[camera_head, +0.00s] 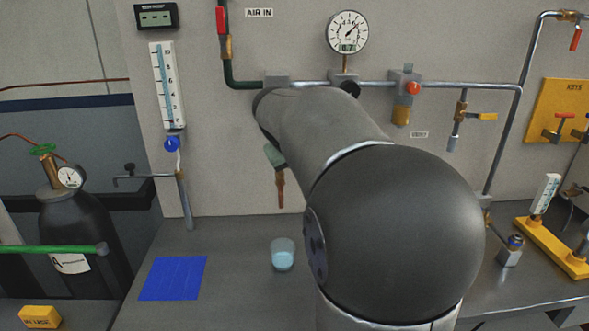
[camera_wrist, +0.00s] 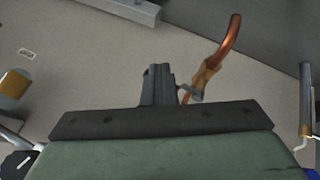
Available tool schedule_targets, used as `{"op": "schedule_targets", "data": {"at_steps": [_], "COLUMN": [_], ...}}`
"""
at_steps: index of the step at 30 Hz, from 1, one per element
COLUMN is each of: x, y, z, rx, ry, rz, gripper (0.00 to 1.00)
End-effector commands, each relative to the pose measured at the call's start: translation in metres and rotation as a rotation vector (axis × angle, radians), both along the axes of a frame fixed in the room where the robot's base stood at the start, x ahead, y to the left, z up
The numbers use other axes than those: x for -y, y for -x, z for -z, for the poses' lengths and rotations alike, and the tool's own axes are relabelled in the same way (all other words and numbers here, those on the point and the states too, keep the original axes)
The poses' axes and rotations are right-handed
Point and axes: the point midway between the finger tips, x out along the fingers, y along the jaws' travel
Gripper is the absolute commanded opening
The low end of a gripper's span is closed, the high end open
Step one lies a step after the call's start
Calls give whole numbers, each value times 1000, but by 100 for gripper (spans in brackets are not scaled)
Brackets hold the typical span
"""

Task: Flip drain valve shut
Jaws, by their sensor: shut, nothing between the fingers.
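A brass valve (camera_wrist: 205,77) with a curved copper outlet tube (camera_wrist: 230,42) shows just right of my fingers in the wrist view; it looks like the drain valve. A small grey part and a bit of orange show between it and my fingers, so I cannot tell the lever's position. My gripper (camera_wrist: 158,72) is shut and empty, its fingertips close beside the valve; I cannot tell if they touch. In the head view the copper tube (camera_head: 281,194) hangs below my green gripper body, and my arm hides the valve and fingertips.
A cup of liquid (camera_head: 283,255) stands on the bench below the tube. A blue mat (camera_head: 173,278) lies to its left. A pipe (camera_head: 445,87), gauge (camera_head: 347,32) and yellow-handled vent valve (camera_head: 487,116) are on the wall. A blue-knobbed column (camera_head: 167,85) stands left.

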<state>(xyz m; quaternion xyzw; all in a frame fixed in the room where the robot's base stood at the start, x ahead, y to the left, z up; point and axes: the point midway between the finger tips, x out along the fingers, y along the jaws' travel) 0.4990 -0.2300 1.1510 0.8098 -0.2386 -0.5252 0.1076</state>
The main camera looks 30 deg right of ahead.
Motion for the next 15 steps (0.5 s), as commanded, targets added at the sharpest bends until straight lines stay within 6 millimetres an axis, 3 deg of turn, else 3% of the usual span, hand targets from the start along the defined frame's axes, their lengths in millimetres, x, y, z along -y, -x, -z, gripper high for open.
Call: {"op": "schedule_targets", "data": {"at_steps": [15], "x": [20], "y": [-8], "z": [0], "rx": [0], "ry": [1], "rz": [1], "gripper": [0]}}
